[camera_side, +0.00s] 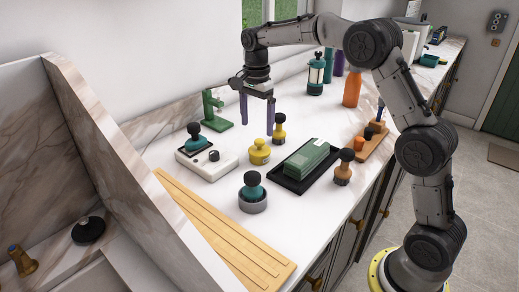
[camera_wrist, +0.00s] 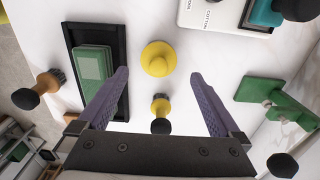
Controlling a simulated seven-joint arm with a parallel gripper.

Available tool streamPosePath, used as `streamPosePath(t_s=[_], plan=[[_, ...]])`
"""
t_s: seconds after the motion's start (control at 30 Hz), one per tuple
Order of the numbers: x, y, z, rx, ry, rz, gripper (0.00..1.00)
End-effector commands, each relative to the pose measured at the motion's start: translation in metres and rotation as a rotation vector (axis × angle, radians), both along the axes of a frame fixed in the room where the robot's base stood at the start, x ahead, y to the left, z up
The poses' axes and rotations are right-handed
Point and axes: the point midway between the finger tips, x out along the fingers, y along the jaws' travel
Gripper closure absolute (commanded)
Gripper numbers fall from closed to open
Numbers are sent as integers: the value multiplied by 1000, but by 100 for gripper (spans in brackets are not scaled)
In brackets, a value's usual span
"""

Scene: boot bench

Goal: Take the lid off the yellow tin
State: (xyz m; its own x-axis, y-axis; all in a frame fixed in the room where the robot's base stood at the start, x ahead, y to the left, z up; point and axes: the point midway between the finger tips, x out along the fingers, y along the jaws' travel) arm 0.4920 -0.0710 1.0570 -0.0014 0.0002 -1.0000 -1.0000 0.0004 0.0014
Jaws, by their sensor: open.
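The yellow tin (camera_side: 260,156) stands upright on the white marble counter, with a yellow lid and a round knob on top. In the wrist view the yellow tin (camera_wrist: 158,60) shows from above as a round disc with the knob in its middle. My gripper (camera_side: 257,128) has two purple fingers pointing down, above the tin and apart from it. In the wrist view my gripper (camera_wrist: 158,73) is open and empty, with the tin between and slightly beyond its fingertips. The lid appears seated on the tin.
A yellow black-topped tool (camera_side: 279,131) stands close behind the tin. A black tray (camera_side: 288,180) with green blocks lies to the right, a white device (camera_side: 207,165) to the left. A green stand (camera_side: 216,112) is behind left.

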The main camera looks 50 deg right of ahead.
Motion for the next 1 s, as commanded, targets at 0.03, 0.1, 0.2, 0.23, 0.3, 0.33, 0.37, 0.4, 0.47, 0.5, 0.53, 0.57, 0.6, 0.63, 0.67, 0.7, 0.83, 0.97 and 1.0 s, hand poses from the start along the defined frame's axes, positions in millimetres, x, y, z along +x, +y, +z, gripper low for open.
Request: streamPosePath(t_s=[0.03,0.1,0.2,0.23,0.3,0.33,0.37,0.4,0.47,0.5,0.53,0.57,0.6,0.63,0.67,0.7,0.83,0.97,1.0], plan=[[-1,0,-8,0,2,0,0],[0,0,-14,0,0,0,0],[0,0,-20,0,0,0,0],[0,-1,-21,0,0,0,0],[-1,-2,-26,0,0,0,0],[-1,-3,-30,0,2,-1,0],[-1,-4,-34,0,2,-1,0],[-2,-6,-39,0,2,-2,0],[-2,-9,-48,0,2,-2,0],[-3,-11,-54,0,2,-1,0],[-2,-10,-58,0,2,0,0],[-2,-10,-62,0,1,0,0],[-2,-9,-66,0,2,0,0],[-2,-9,-68,0,1,0,0],[-2,-9,-70,0,0,0,0],[-2,-9,-71,0,-1,0,0],[-2,-9,-73,0,-2,1,0],[-2,-9,-72,0,-1,1,4],[-2,-9,-72,0,-1,0,11]])
